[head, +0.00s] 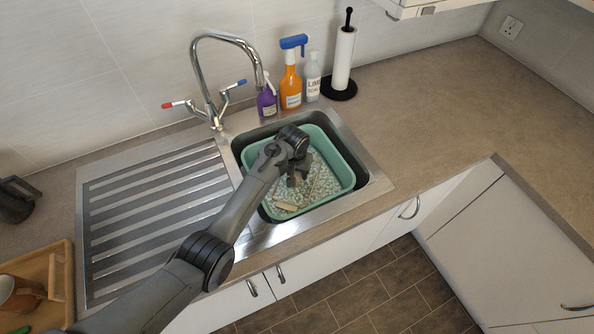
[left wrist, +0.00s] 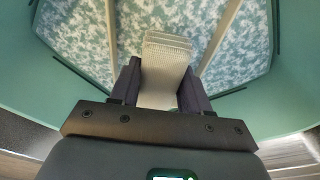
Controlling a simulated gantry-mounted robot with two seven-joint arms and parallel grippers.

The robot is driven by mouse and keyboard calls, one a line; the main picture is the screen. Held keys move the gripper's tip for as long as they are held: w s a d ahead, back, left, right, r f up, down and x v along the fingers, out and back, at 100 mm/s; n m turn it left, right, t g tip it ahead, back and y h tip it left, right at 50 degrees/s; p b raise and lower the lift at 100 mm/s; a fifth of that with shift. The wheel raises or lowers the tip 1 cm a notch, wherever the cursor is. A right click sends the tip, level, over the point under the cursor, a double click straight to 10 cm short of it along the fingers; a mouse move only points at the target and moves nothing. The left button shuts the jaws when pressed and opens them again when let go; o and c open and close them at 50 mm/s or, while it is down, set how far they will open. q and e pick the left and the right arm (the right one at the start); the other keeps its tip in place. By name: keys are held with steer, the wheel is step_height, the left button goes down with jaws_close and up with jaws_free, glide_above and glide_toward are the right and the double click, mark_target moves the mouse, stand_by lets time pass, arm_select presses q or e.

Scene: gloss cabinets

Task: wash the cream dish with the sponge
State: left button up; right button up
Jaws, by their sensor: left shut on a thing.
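The left gripper (head: 298,180) reaches down into a green basin (head: 341,160) set in the sink. Its jaws, also in the left wrist view (left wrist: 160,85), are shut on a pale, finely textured block (left wrist: 165,62) that looks like the sponge. Foamy water (head: 328,186) fills the basin floor. Narrow cream strips break the foam: one piece (head: 286,206) at the basin's near side, and bars left (left wrist: 111,30) and right (left wrist: 222,38) of the block in the wrist view. They may be edges of the cream dish; I cannot tell. The rest is hidden by foam. My right gripper is not in view.
A tap (head: 212,100) stands behind the sink. Purple (head: 267,103), orange (head: 291,88) and clear (head: 312,82) bottles and a paper roll (head: 343,60) line the back. A ribbed drainer (head: 150,215) lies empty at left. A wooden tray (head: 58,262) holds a mug (head: 20,294).

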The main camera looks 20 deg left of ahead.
arm_select(q)
steer(key=shift+f+b, duration=0.6)
steer(key=shift+f, duration=0.5)
steer(key=shift+f+b, duration=0.55)
steer(key=shift+f, duration=0.35)
steer(key=shift+f+b, duration=0.4)
steer(key=shift+f, duration=0.35)
